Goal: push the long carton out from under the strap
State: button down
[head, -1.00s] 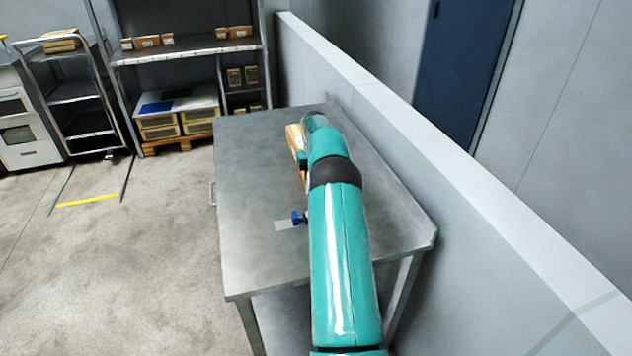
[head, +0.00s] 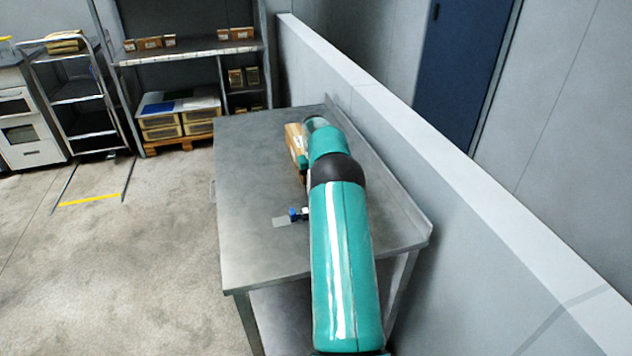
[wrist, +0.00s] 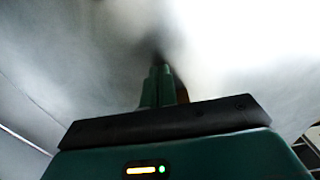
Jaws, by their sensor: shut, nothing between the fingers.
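The tan carton (head: 293,136) lies on the steel table, mostly hidden behind my teal arm in the head view; only its left side and far end show. A small teal piece shows against its side, and I cannot tell whether this is my gripper or something else. I cannot make out the strap. In the wrist view my gripper (wrist: 161,72) is shut and empty, its fingers together close to a blurred grey surface. A brown sliver (wrist: 182,93) shows just right of the fingers, perhaps the carton; contact cannot be told.
The steel table (head: 250,180) is clear on its left side. A blue knob-like part (head: 294,215) sits beside a pale flat patch near my arm. A low grey wall (head: 440,160) runs along the right. Shelves (head: 190,55) and a trolley (head: 80,95) stand behind.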

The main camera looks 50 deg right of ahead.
jog(key=shift+s+a, duration=0.15)
jog(key=shift+s, duration=0.05)
notch_tip(320, 180, up, 10)
jog(key=shift+w, duration=0.1)
